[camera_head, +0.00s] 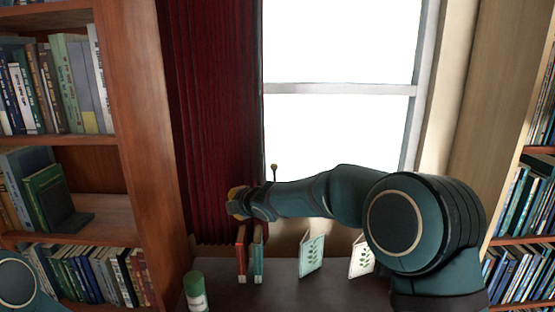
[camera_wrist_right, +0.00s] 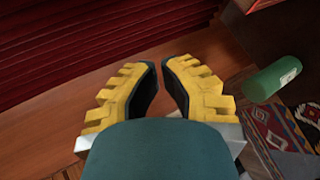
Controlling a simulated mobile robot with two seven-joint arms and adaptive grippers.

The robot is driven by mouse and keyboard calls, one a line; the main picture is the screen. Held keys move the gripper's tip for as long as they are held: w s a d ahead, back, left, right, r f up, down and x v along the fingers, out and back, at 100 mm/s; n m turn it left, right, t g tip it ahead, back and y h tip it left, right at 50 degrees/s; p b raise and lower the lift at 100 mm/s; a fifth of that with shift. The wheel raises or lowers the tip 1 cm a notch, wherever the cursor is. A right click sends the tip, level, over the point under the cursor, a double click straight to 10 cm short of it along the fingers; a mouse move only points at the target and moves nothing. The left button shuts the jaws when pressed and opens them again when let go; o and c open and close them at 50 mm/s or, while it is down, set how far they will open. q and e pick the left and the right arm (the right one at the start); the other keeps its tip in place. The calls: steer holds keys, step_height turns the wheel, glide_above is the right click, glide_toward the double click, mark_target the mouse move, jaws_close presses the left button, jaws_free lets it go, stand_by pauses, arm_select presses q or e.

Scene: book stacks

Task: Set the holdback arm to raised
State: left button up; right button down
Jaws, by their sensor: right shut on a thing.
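A thin upright stem with a small brass knob (camera_head: 274,167) shows at the curtain's window-side edge, just above my right wrist. It may be part of the holdback arm; its lower end is hidden behind my wrist. My right gripper (camera_head: 236,196) is in front of the dark red curtain (camera_head: 215,110). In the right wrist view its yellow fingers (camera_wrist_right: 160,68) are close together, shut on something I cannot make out. The curtain (camera_wrist_right: 80,40) fills the upper left there. My left gripper is out of view.
Below my right gripper, a red book (camera_head: 241,256) and a teal book (camera_head: 258,258) stand on a dark surface (camera_head: 280,293). A green can (camera_head: 194,290) stands left of them, and two leaf-patterned cards (camera_head: 312,254) right. Bookshelves flank the bright window (camera_head: 340,120).

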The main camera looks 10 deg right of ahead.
steer(key=w+d+r+m+t, duration=0.1)
steer(key=w+r+m+t, duration=0.25)
steer(key=r+m, duration=0.45)
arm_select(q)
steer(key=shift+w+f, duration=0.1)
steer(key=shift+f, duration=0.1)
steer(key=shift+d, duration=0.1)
arm_select(e)
steer(key=d+r+m+t+h, duration=0.2)
steer(key=d+m+t+h, duration=0.2)
steer(key=d+m+h, duration=0.5)
steer(key=shift+w+d+m, duration=0.2)
steer(key=shift+d+m, duration=0.85)
steer(key=shift+m, duration=3.05)
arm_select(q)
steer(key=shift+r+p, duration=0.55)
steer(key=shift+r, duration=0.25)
arm_select(e)
steer(key=shift+w+d+f, duration=0.25)
steer(key=shift+w+f, duration=0.1)
steer(key=shift+w, duration=0.9)
steer(key=shift+w+d+f, duration=0.3)
steer(key=shift+w+f, duration=0.1)
steer(key=shift+w, duration=0.9)
steer(key=shift+w+d+f, duration=0.25)
steer(key=shift+w+f, duration=0.1)
steer(key=shift+w, duration=0.9)
